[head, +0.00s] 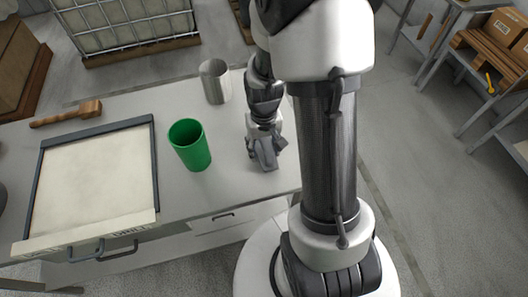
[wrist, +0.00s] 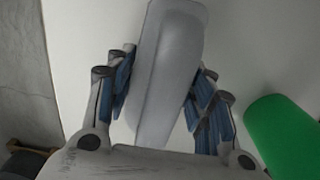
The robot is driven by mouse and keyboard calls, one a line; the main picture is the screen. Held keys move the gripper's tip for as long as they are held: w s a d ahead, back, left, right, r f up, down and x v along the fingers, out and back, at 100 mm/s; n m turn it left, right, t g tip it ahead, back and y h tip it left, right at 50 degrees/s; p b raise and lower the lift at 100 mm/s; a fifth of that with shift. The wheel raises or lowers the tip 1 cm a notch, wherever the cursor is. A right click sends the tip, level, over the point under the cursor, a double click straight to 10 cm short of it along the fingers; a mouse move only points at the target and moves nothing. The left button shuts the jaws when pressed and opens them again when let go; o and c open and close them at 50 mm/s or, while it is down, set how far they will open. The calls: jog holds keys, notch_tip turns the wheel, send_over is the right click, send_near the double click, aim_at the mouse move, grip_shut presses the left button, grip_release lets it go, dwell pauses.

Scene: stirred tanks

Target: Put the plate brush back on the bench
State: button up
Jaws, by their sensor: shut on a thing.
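My gripper (head: 264,158) points down over the right end of the grey bench (head: 226,186). Its jaws are shut on a long pale grey thing with a rounded end (wrist: 168,62), which stands up between the blue finger pads in the wrist view. No bristles show on it, and I cannot tell whether it is the plate brush. A brown wooden tool with a handle and a block head (head: 68,113) lies at the bench's far left. It could be a brush or a mallet. I cannot tell whether the held thing touches the bench top.
A green cup (head: 190,146) stands just left of my gripper, also at the right of the wrist view (wrist: 284,136). A grey metal beaker (head: 215,82) stands behind it. A framed pale plate (head: 95,180) covers the bench's left part. Bare bench lies between cup and gripper.

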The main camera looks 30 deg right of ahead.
jog(key=shift+f, duration=1)
jog(key=shift+f+b, duration=0.25)
jog(key=shift+b, duration=0.1)
jog(key=o, duration=1)
jog(key=shift+r, duration=0.1)
jog(key=shift+o, duration=0.2)
jog(key=shift+r, duration=0.1)
notch_tip(320, 180, up, 12)
jog(key=p, duration=0.4)
jog(key=shift+p, duration=0.35)
jog(key=s+a+r+n+t, duration=0.1)
jog(key=s+a+r, duration=0.2)
jog(key=r, duration=0.3)
jog(key=s+a+r+n+t, duration=0.1)
jog(key=s+a+r+t, duration=0.1)
jog(key=s+a+r, duration=0.2)
jog(key=s+a+r+n+t, duration=0.1)
jog(key=s+a+r, duration=0.2)
jog(key=s+r, duration=0.3)
notch_tip(320, 180, up, 3)
jog(key=shift+a+f+t, duration=0.1)
jog(key=shift+a+t, duration=0.15)
jog(key=shift+t, duration=0.05)
